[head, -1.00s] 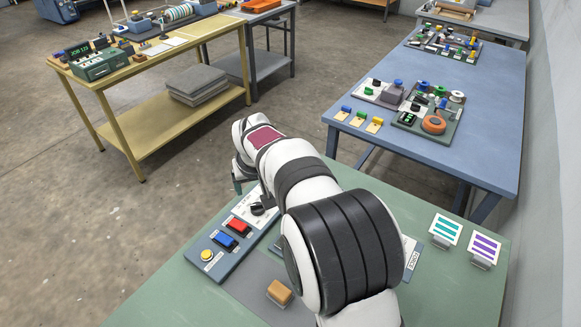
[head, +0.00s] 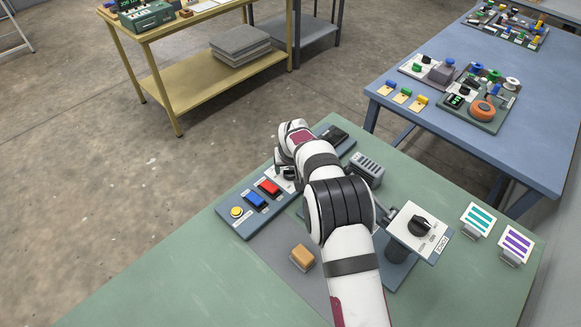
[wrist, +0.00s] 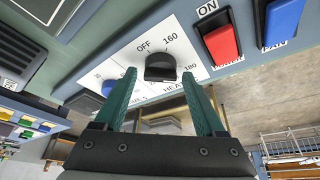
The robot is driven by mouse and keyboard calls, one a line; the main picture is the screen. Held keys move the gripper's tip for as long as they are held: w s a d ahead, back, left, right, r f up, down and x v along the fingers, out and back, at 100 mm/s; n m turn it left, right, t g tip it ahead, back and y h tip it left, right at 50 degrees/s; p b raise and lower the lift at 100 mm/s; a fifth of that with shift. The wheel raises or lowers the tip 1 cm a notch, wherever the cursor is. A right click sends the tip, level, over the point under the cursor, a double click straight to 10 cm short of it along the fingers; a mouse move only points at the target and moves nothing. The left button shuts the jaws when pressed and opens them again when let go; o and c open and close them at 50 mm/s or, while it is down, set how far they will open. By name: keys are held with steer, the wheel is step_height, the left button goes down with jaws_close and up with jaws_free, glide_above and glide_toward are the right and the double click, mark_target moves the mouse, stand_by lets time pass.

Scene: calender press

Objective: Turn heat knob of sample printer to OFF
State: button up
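The black heat knob (wrist: 162,67) sits on a white dial plate (wrist: 180,42) in the wrist view. The plate is marked OFF, 160 and 180, with HEAT lettering partly hidden by my gripper. I cannot tell clearly where the knob points. My gripper (wrist: 160,75) is open, with one teal finger on each side of the knob and gaps between fingers and knob. The printer's blue-grey control panel (head: 236,226) lies on the green table in the head view, where my gripper (head: 285,171) is over its dial area and largely hides the knob.
Beside the dial are a red rocker (head: 268,187), a blue rocker (head: 255,200) and a yellow button (head: 236,211). A second black knob on a white plate (head: 420,226) stands right of my arm. A wooden block (head: 302,257) lies in front. The table's near left is clear.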

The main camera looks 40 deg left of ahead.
jaws_close()
steer(key=n+g, duration=0.1)
steer(key=n, duration=0.2)
steer(key=n+g, duration=0.1)
steer(key=n, duration=0.2)
steer(key=shift+w+d+y, duration=0.1)
steer(key=shift+w+y, duration=0.1)
steer(key=shift+y, duration=0.2)
steer(key=n+g, duration=0.2)
steer(key=n, duration=0.3)
steer(key=shift+w+n, duration=0.1)
steer(key=shift+n, duration=0.2)
steer(key=shift+n+g, duration=0.3)
steer(key=shift+n, duration=0.1)
steer(key=shift+o, duration=1.1)
jaws_free()
